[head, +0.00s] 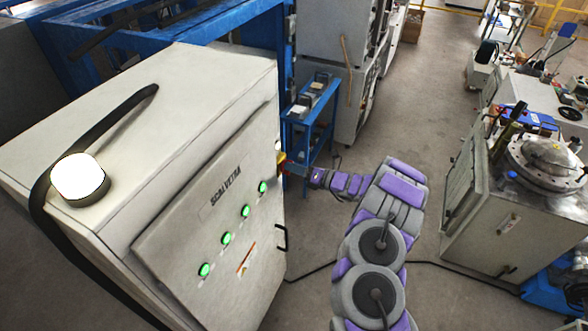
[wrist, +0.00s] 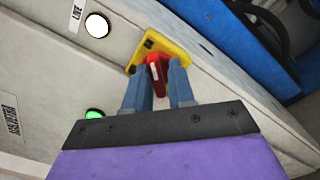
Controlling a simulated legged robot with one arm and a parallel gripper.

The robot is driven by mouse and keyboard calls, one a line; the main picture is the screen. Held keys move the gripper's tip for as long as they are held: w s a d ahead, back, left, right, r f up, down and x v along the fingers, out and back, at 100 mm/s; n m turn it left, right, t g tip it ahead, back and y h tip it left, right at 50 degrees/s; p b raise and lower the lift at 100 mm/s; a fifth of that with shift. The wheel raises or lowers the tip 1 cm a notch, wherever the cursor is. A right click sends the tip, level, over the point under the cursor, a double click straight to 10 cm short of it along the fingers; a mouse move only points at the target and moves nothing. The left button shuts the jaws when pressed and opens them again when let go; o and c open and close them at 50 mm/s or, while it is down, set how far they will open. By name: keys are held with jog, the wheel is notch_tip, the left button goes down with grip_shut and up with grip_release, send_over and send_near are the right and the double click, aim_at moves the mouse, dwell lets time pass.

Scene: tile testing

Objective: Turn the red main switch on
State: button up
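The red main switch (wrist: 157,72) sits on a yellow plate (wrist: 178,50) on the side of the grey control cabinet (head: 175,75). My gripper (wrist: 160,70) is right at the switch, with one blue finger on each side of the red handle. The handle fills most of the gap between the fingertips. Whether both fingers touch it cannot be seen. In the head view my gripper (head: 290,168) reaches the cabinet's edge from the right.
Several lit green lamps (head: 246,211) and a black door handle (head: 282,238) are on the cabinet front. A white lamp (wrist: 97,25) is near the switch. A blue shelf (head: 310,110) stands behind my arm. Open floor (head: 425,120) lies right of my arm.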

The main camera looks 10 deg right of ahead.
jog(key=shift+o, duration=1.2)
jog(key=shift+s, duration=0.15)
jog(key=shift+d, duration=0.1)
jog(key=v, duration=1.7)
jog(key=shift+d+p, duration=0.15)
jog(key=shift+p, duration=0.3)
